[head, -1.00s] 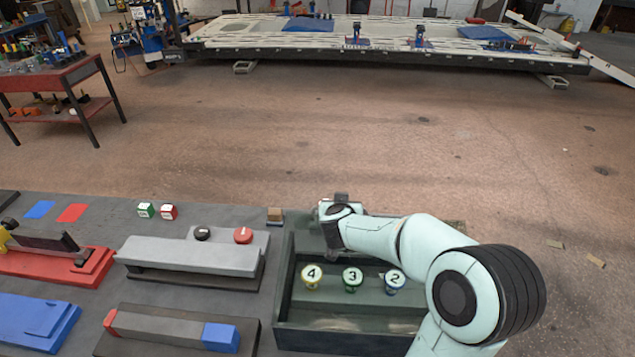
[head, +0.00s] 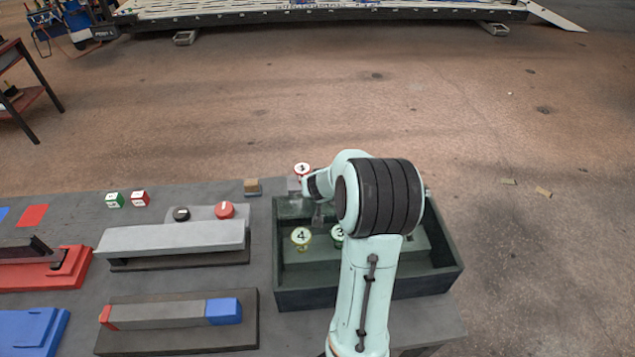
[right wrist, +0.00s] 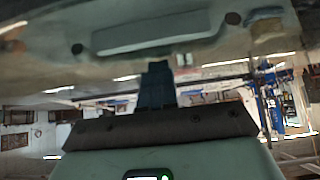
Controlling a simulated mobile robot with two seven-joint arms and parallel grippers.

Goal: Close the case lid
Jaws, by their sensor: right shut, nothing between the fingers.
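The case (head: 368,292) is a dark green-grey open box at the right of the bench in the head view. I cannot make out a separate lid; my right arm covers much of the case's middle and back. My left gripper is out of view.
Open floor lies beyond the bench.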

